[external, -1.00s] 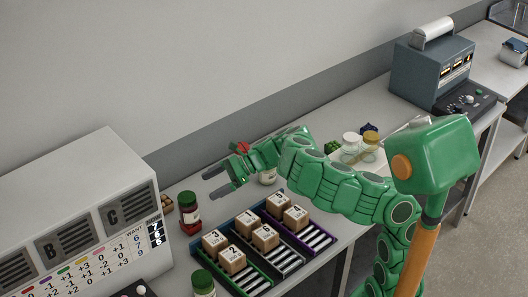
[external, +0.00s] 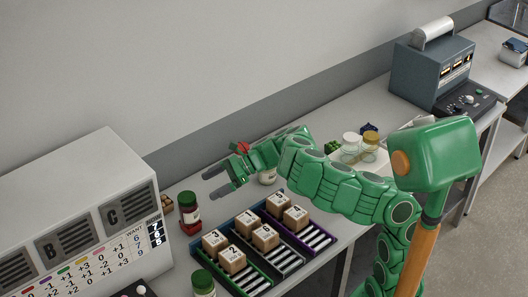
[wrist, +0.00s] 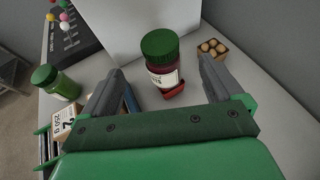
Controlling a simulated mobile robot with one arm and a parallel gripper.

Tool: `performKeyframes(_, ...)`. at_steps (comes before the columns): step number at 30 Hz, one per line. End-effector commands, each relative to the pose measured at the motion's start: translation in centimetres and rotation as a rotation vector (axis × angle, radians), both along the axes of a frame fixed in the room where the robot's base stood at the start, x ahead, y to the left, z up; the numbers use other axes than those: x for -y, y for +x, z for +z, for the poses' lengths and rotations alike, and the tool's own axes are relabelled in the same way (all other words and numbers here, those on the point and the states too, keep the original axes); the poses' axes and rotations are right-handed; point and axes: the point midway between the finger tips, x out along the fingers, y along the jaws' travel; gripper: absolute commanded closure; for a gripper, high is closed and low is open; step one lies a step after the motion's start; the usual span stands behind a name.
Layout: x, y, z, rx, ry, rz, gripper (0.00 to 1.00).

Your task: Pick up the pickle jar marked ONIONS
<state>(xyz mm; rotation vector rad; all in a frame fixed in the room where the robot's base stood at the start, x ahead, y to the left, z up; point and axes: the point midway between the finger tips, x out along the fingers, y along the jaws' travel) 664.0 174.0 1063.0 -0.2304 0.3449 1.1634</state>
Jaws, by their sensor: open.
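A jar with a green lid, dark red contents and a white label (external: 191,214) stands upright on the bench, left of my gripper (external: 213,183). In the wrist view this jar (wrist: 162,72) lies ahead, framed between my two fingers but beyond their tips. My gripper is open and empty, and touches no jar. A second green-lidded jar, with green contents, (wrist: 66,86) stands at the left in the wrist view; it also shows at the bottom edge of the external view (external: 203,286). A third jar (external: 267,177) is partly hidden behind my gripper. I cannot read ONIONS on any label.
A rack (external: 282,262) with several numbered boxes stands in front of my gripper. A large white panel unit (external: 85,190) stands at the left. A small box of round brown items (wrist: 213,48) is beyond the red jar. The wall runs along the back.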

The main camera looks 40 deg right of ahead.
Motion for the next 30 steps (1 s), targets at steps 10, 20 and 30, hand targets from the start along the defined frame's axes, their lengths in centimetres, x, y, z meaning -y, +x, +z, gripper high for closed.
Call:
performKeyframes(10,0.0,0.0,0.2,0.0,0.0,0.0,0.03)
performKeyframes(20,0.1,0.0,3.1,0.001,-0.001,-0.001,0.03)
performKeyframes(30,1.4,0.7,5.7,0.018,0.001,-0.056,0.03)
